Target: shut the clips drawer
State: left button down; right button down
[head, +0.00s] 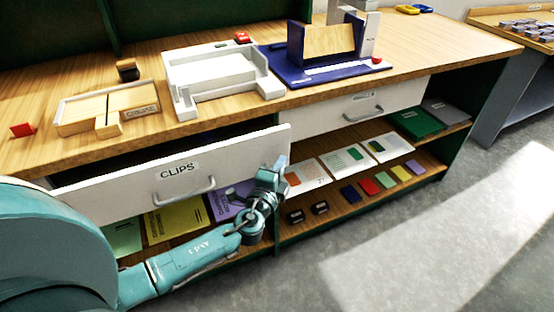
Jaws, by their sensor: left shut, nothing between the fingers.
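The clips drawer (124,189) has a white front with a "CLIPS" label and a metal bar handle. It stands partly open below the table top, with a dark gap behind its front. My left arm comes in from the left, and my left gripper (280,165) is shut and empty at the right end of the drawer front, right of the handle (186,196). It looks close to or touching the front; I cannot tell which. My right gripper is not in view.
A second white drawer (400,100) to the right looks closed. The wooden table top (140,145) holds a wooden tray (75,116), a white tray (225,103) and a blue stand (335,72). Shelves below hold folders, cards and small blocks. Grey floor (400,240) is clear at the right.

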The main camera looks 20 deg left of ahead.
pick_arm(q)
jog(key=shift+w+a, duration=0.6)
jog(key=shift+a, duration=0.1)
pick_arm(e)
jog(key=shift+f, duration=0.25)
